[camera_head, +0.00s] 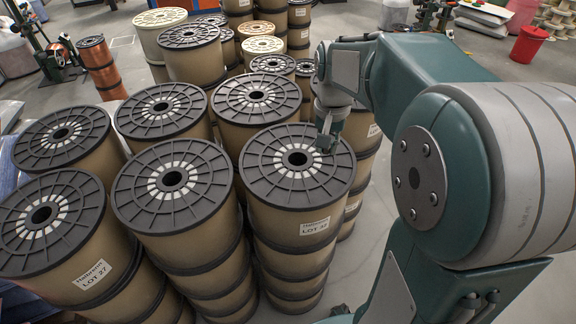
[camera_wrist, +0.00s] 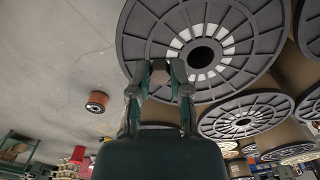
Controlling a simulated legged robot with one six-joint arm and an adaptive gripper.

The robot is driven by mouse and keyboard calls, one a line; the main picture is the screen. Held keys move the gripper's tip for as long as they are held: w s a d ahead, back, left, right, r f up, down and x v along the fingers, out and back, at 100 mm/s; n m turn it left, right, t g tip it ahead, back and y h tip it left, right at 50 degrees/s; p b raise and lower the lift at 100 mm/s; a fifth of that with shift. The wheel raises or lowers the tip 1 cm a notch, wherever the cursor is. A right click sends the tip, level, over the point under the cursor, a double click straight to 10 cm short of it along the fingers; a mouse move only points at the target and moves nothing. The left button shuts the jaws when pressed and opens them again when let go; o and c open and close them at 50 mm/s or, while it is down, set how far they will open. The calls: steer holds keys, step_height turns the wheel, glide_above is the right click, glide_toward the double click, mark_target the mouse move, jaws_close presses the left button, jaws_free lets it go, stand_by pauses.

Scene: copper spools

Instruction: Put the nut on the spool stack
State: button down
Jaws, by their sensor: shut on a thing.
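My gripper (camera_head: 326,142) hangs over the right part of the top flange of the front right spool stack (camera_head: 262,188), which has a white "LOT" label. I cannot tell whether it touches the flange. In the wrist view my gripper (camera_wrist: 160,72) is shut on a small grey thing, likely the nut (camera_wrist: 159,66). The nut is mostly hidden in the head view. The stack's black ribbed top (camera_wrist: 250,30) fills the upper wrist view, and its dark centre hole lies to the right of the fingertips.
Several other spool stacks stand close by, to the left (camera_head: 172,185) and behind (camera_head: 257,98). A copper spool (camera_wrist: 97,101) stands on the open grey floor. A red bucket (camera_head: 528,44) is at the back right. My arm fills the right side.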

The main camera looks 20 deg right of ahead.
mark_target(282, 180)
steer(key=w+a+f, duration=0.1)
steer(key=a+f, duration=0.1)
steer(key=w+a+f, duration=0.1)
steer(key=a+f, duration=0.1)
steer(key=w+a+f, duration=0.2)
steer(key=a, duration=0.1)
steer(key=shift+a+f, duration=0.1)
steer(key=shift+f, duration=0.25)
steer(key=f, duration=0.1)
steer(key=a+f, duration=0.1)
steer(key=f, duration=0.1)
steer(key=shift+w+a+f, duration=0.25)
steer(key=shift+a+f, duration=0.1)
steer(key=shift+f, duration=0.45)
steer(key=shift+d, duration=0.2)
steer(key=c, duration=0.7)
jaws_free()
steer(key=shift+o, duration=0.6)
steer(key=shift+a, duration=0.1)
